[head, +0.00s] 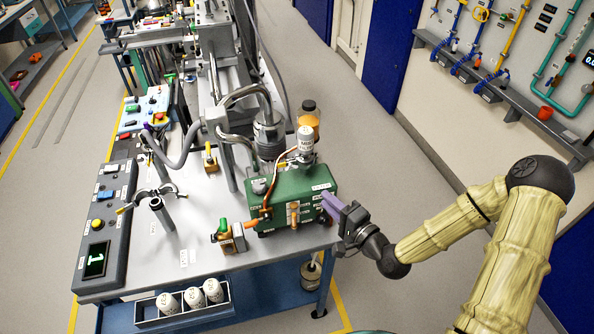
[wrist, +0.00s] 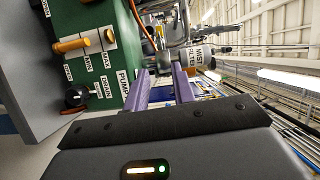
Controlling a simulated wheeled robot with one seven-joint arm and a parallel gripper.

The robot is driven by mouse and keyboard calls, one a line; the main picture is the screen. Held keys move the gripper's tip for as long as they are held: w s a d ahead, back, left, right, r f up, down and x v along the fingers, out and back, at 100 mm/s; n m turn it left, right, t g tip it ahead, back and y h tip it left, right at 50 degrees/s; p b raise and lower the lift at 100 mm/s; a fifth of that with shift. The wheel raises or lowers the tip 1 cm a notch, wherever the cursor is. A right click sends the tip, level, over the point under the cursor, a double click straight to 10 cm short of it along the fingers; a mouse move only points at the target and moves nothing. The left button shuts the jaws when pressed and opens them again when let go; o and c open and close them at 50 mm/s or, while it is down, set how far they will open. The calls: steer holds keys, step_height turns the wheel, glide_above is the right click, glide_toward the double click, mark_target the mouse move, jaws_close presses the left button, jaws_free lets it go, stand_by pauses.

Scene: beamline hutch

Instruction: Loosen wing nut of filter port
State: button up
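A green pump box (head: 290,205) stands on the bench's right front corner; it is turned sideways in the wrist view (wrist: 95,22). A white cylindrical filter (head: 305,138) stands upright on top of it and also shows in the wrist view (wrist: 197,56). I cannot pick out a wing nut for certain. My gripper (head: 327,202) has purple fingers at the right end of the box. In the wrist view my gripper (wrist: 160,73) shows its fingers apart with nothing visible between them. The filter lies beyond the fingertips. Whether a finger touches the box is unclear.
A control panel (head: 103,225) lines the bench's left edge.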

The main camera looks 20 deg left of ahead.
mark_target(291, 167)
steer(key=p+x, duration=0.4)
steer(key=x, duration=0.9)
steer(key=shift+r, duration=0.1)
steer(key=shift+w+a, duration=0.25)
steer(key=shift+a, duration=0.1)
jaws_close()
